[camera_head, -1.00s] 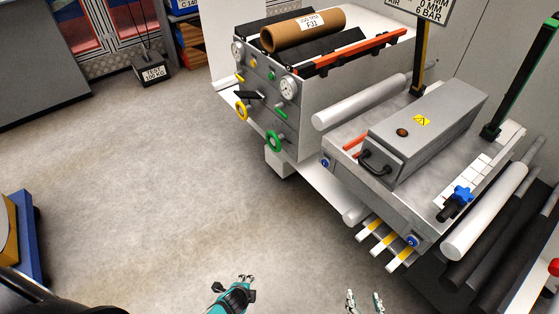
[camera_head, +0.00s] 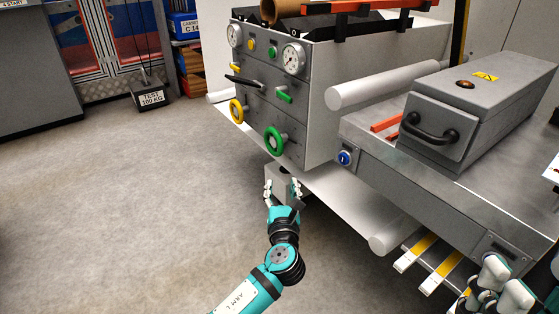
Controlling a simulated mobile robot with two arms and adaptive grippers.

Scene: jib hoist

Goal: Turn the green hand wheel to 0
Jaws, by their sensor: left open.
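The green hand wheel (camera_head: 275,141) is on the front panel of the grey machine, below a green lever and right of a yellow hand wheel (camera_head: 237,111). Its scale marks are too small to read. My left gripper (camera_head: 282,187) is open and empty, a little below the green wheel and apart from it, with its fingers pointing up toward it. My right gripper (camera_head: 497,284) is at the lower right corner, partly cut off by the frame edge; whether its fingers are open does not show clearly.
A green lever (camera_head: 284,96), a black lever (camera_head: 245,83) and two gauges, one of them the right gauge (camera_head: 293,59), share the panel. A grey box with a black handle (camera_head: 430,130) sits on the bench at right.

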